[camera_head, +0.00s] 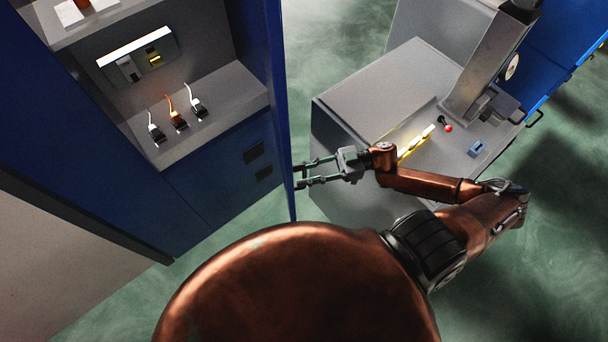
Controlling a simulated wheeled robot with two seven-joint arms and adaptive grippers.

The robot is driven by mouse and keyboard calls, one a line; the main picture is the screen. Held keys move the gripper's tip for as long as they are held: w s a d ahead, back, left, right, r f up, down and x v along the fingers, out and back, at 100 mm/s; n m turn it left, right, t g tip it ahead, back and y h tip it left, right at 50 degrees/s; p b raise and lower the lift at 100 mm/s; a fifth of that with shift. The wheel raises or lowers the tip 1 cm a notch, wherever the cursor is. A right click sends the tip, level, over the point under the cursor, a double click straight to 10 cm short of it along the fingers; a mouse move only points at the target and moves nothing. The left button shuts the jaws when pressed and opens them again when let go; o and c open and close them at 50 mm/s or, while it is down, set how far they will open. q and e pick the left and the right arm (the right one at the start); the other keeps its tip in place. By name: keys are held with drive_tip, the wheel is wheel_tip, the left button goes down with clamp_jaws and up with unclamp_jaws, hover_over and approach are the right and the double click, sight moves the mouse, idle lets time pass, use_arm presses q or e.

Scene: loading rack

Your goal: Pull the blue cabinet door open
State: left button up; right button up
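The blue cabinet (215,190) stands at the left, with its grey interior exposed. Its blue door (279,100) stands open at the right side of the cabinet and shows as a narrow, nearly edge-on panel. My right gripper (300,175) is beside the lower part of the door, on its right side, pointing left. Its two fingers are apart with a gap between them, and the tips are at or very close to the door. I cannot tell whether they touch it, and no handle shows there. My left gripper is not in view.
The cabinet shelf (225,92) holds several small connectors below a lit box (138,56). A grey workbench (365,90) with a machine column (490,65) stands to the right, close behind my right forearm. Green floor (325,30) is clear between cabinet and bench.

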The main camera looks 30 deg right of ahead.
sight(304, 166)
wheel_tip(304, 166, up, 9)
drive_tip(key=shift+f, duration=0.1)
idle(0.7)
